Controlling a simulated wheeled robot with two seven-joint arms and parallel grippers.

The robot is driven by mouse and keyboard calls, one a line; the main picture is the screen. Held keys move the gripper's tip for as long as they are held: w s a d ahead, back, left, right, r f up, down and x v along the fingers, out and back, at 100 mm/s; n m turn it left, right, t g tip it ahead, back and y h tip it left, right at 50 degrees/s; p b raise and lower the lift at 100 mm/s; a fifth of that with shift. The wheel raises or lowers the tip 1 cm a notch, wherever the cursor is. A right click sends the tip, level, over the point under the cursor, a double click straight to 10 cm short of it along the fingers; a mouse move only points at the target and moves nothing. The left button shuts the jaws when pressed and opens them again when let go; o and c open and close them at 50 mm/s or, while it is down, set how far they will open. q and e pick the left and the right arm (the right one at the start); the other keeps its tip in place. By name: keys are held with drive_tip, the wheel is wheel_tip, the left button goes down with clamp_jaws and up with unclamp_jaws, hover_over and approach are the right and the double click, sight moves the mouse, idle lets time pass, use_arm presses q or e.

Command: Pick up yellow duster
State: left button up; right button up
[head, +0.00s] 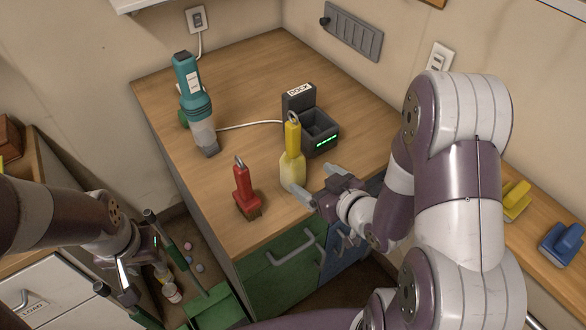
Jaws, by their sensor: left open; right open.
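The yellow duster (292,138) stands upright on the wooden counter, in front of the dock. It has a yellow handle with a metal ring on top and a pale yellow head at the bottom. My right gripper (310,179) is open, just right of the duster's head at the counter's front right edge. One finger reaches close to the base of the head; I cannot tell whether it touches. Nothing shows between its fingers. My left gripper (140,268) is open at the lower left, off the counter and far from the duster.
A red brush (243,188) stands left of the duster. The black dock (322,130) is close behind it. A teal handheld vacuum (192,95) stands at the back left. A green dustpan (215,306) is low at the front. A yellow brush (516,203) and blue brush (562,243) lie right.

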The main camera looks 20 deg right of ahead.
sight(298, 155)
drive_tip(key=x, duration=1)
drive_tip(key=shift+w+a+f, duration=0.1)
drive_tip(key=shift+w+f, duration=0.1)
drive_tip(key=shift+w, duration=0.05)
drive_tip(key=shift+s+r, duration=0.1)
drive_tip(key=c, duration=1.2)
drive_tip(key=shift+r+p, duration=0.3)
drive_tip(key=shift+r, duration=0.15)
drive_tip(key=r, duration=0.2)
drive_tip(key=d+r, duration=0.1)
drive_tip(key=r, duration=0.1)
drive_tip(key=shift+s, duration=0.35)
drive_tip(key=s+d+r+p, duration=0.1)
drive_tip(key=s+d+r, duration=0.5)
drive_tip(key=s+d, duration=0.1)
drive_tip(key=shift+s, duration=0.45)
